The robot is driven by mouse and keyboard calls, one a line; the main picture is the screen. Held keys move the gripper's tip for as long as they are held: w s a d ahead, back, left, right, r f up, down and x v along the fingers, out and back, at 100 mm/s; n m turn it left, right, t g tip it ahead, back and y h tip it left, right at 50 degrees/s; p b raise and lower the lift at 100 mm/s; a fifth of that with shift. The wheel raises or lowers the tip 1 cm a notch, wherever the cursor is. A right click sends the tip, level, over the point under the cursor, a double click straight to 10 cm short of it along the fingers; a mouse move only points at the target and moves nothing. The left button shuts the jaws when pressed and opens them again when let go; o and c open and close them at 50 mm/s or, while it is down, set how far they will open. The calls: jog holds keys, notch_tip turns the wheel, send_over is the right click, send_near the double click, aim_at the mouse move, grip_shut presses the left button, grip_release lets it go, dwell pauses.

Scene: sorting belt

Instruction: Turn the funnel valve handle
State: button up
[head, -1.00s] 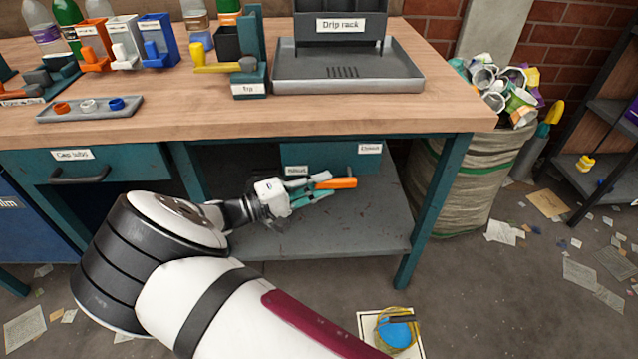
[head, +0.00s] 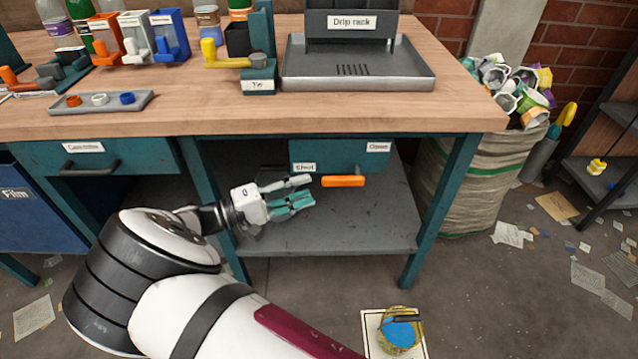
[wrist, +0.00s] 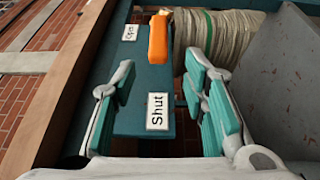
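The funnel valve handle (head: 343,181) is an orange bar on a short dark stem below the teal panel (head: 335,152) under the workbench. The panel has a "Shut" label (head: 304,167) at its left and an "Open" label (head: 377,147) at its right.
A grey lower shelf (head: 340,232) lies beneath my gripper. A teal bench leg (head: 445,205) and a sack of waste cups (head: 475,180) stand to the right. The drip rack tray (head: 360,85) sits on the bench above. A paint tin (head: 399,335) is on the floor.

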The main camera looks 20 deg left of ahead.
jog(key=shift+v, duration=2.7)
